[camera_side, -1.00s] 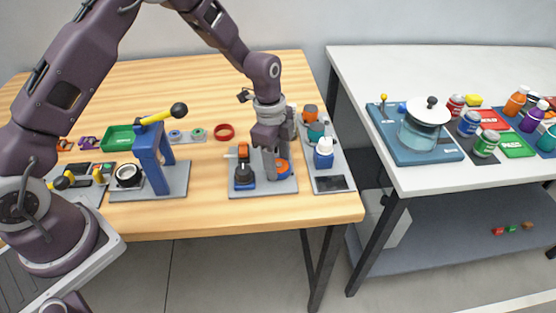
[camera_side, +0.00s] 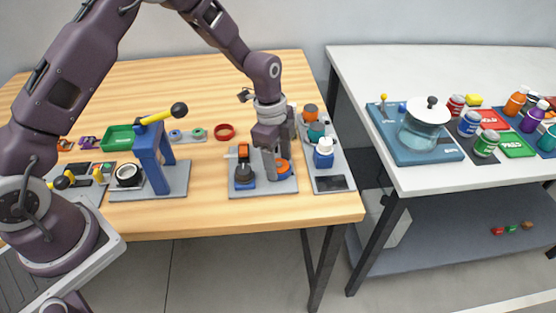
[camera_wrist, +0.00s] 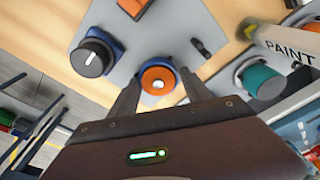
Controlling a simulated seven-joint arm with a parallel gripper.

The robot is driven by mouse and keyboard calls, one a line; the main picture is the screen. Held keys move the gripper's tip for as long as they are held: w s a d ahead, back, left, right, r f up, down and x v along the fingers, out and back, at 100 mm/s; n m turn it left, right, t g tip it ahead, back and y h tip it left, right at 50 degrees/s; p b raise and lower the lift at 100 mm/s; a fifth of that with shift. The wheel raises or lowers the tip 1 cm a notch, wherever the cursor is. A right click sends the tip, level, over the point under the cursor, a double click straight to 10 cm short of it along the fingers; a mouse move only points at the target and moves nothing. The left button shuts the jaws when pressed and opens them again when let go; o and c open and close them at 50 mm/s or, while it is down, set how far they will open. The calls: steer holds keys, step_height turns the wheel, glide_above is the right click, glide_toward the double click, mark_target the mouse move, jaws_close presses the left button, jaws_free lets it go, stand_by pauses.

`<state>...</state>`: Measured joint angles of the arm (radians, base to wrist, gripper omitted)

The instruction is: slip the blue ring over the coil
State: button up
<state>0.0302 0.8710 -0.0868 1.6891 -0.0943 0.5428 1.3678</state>
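My gripper (camera_side: 277,164) points down over the right part of a grey plate (camera_side: 262,190). In the wrist view its two fingers stand apart, with an orange disc with a white centre (camera_wrist: 157,80) between their tips. Blue shows around and behind this disc; I cannot tell if it is a separate ring or a base. I cannot tell whether the fingers touch anything. A small blue ring-like piece (camera_side: 176,135) lies on a grey strip at the back. A dark round knob on a blue base (camera_side: 244,179) is on the plate's left. No part is clearly recognisable as the coil.
A blue press with a yellow lever (camera_side: 152,160) stands left. A red ring (camera_side: 224,131) lies behind the plate. A tray with a white-capped blue bottle (camera_side: 324,154) stands close on the right, with a paint container (camera_wrist: 285,42) in the wrist view. The table's back is clear.

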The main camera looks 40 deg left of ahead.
steer(key=shift+o, duration=1.1)
steer(key=shift+s+f, duration=0.15)
steer(key=shift+s, duration=0.15)
steer(key=shift+s+d+f, duration=0.1)
steer(key=c, duration=0.4)
steer(key=shift+o, duration=1)
steer(key=r, duration=0.4)
steer(key=shift+w+r, duration=0.2)
steer(key=shift+w, duration=0.05)
steer(key=shift+r, duration=2)
